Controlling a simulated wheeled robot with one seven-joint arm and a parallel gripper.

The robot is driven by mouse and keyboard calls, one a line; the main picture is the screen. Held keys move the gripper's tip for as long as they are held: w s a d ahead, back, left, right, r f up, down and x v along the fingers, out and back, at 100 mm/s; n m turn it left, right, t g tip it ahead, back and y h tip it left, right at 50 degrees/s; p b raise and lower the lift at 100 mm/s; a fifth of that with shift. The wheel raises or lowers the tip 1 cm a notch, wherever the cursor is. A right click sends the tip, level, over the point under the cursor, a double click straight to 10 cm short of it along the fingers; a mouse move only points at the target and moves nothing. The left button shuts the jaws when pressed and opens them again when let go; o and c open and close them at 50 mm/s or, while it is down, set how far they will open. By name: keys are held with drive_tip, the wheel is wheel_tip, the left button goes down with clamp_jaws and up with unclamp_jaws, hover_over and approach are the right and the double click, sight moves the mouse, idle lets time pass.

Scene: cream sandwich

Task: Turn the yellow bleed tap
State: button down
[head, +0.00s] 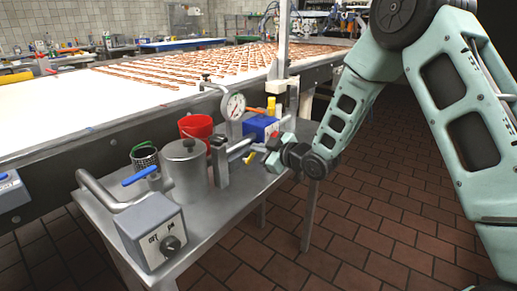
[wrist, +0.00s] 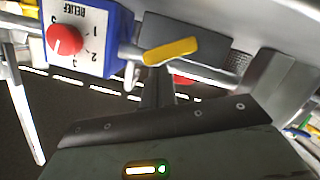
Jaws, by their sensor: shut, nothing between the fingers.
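The yellow bleed tap (wrist: 170,51) is a short flat lever, slightly tilted, on a grey stem beside the blue relief box (wrist: 90,35) in the wrist view. In the head view the tap (head: 249,158) is a small yellow spot at the right end of the pipework on the metal bench. My gripper (head: 272,155) is close to the tap's right side, at the bench's right edge. In the wrist view my gripper (wrist: 158,85) points up toward the tap; its fingers are shut and empty. I cannot tell whether they touch the lever.
A pressure gauge (head: 233,106), a steel pot (head: 185,172), a red cup (head: 196,127) and a grey control box (head: 152,236) crowd the bench. The relief box carries a red knob (wrist: 64,40). A long conveyor table (head: 130,100) runs behind. Tiled floor is clear at right.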

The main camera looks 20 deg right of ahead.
drive_tip(key=m, duration=0.1)
drive_tip(key=w+d+m+p, duration=0.1)
drive_tip(key=m, duration=0.1)
drive_tip(key=shift+d+f+g+y+p, duration=0.15)
drive_tip(key=shift+f+g+y+p, duration=0.15)
drive_tip(key=shift+f+g, duration=0.1)
drive_tip(key=shift+f+m, duration=0.25)
drive_tip(key=shift+m, duration=0.05)
drive_tip(key=shift+d+f, duration=0.1)
drive_tip(key=shift+d, duration=0.05)
drive_tip(key=shift+w, duration=0.1)
